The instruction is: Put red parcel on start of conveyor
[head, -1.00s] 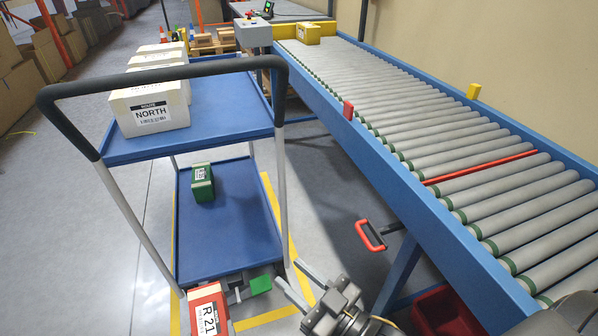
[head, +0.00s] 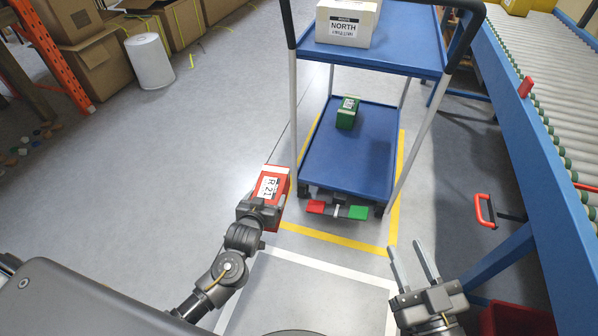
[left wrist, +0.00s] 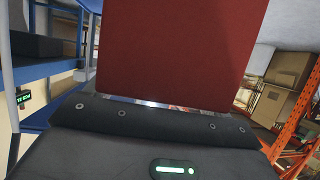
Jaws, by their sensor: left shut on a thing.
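The red parcel (head: 271,188) with a white "R 21" label is held in my left gripper (head: 262,208), left of the cart's front left leg and above the floor. In the left wrist view the parcel (left wrist: 180,50) fills the upper middle, and the fingertips are hidden behind it. My right gripper (head: 414,265) is open and empty at the lower right, its two fingers spread apart. The conveyor (head: 515,110) runs along the right side, with grey rollers and a blue frame; only part of it is in view.
A blue two-shelf cart (head: 345,150) stands ahead, between parcel and conveyor. It carries a white NORTH box (head: 345,25) on top and a green parcel (head: 347,112) below. A red-handled item (head: 485,211) is beside the conveyor.

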